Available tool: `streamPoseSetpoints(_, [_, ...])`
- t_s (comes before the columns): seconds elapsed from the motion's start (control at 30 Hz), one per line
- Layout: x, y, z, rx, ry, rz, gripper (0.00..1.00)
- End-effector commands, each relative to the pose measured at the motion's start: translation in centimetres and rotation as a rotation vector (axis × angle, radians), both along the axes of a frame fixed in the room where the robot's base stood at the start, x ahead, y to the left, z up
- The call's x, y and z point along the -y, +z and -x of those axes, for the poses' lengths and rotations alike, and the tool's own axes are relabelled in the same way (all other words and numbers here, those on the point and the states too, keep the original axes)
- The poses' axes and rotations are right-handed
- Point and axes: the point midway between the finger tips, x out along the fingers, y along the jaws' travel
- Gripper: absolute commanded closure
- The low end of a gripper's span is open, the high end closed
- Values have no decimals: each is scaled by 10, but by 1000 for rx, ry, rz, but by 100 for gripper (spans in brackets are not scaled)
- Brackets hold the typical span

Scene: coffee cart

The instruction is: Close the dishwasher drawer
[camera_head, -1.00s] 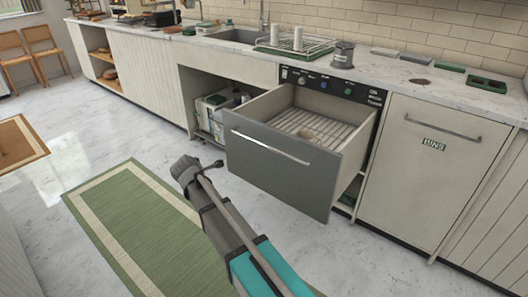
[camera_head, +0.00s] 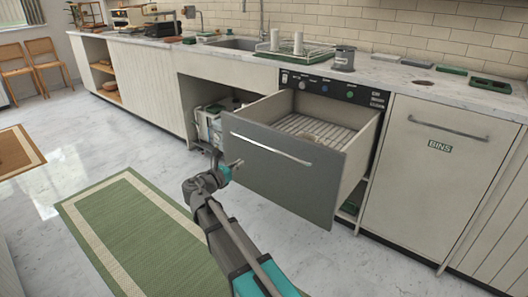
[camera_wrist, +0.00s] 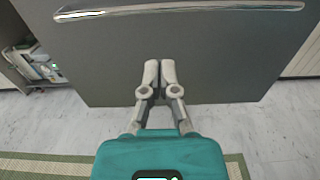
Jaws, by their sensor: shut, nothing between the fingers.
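The dishwasher drawer (camera_head: 283,165) is pulled well out from the counter, with a grey front, a silver bar handle and a slatted rack inside. My gripper (camera_head: 238,163) is at the left part of the grey front, below the handle's left end. In the wrist view my gripper (camera_wrist: 160,64) has its fingertips together and empty, pointing at the drawer front (camera_wrist: 215,60) under the handle (camera_wrist: 180,10). I cannot tell whether the fingertips touch the front.
An open cabinet with items (camera_head: 213,118) is left of the drawer. The bins door (camera_head: 437,160) is to the right. A green rug (camera_head: 125,230) lies on the floor. The counter (camera_head: 395,72) carries a dish rack (camera_head: 290,48) and several small items.

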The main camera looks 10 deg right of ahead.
Motion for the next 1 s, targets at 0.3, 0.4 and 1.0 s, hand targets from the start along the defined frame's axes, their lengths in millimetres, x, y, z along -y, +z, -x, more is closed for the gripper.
streamPoseSetpoints(0.3, [1, 2, 1, 3, -3, 16, 100])
streamPoseSetpoints(0.4, [1, 2, 0, 3, -3, 16, 100])
streamPoseSetpoints(1.0, [38, 2, -35, 3, -5, 15, 100])
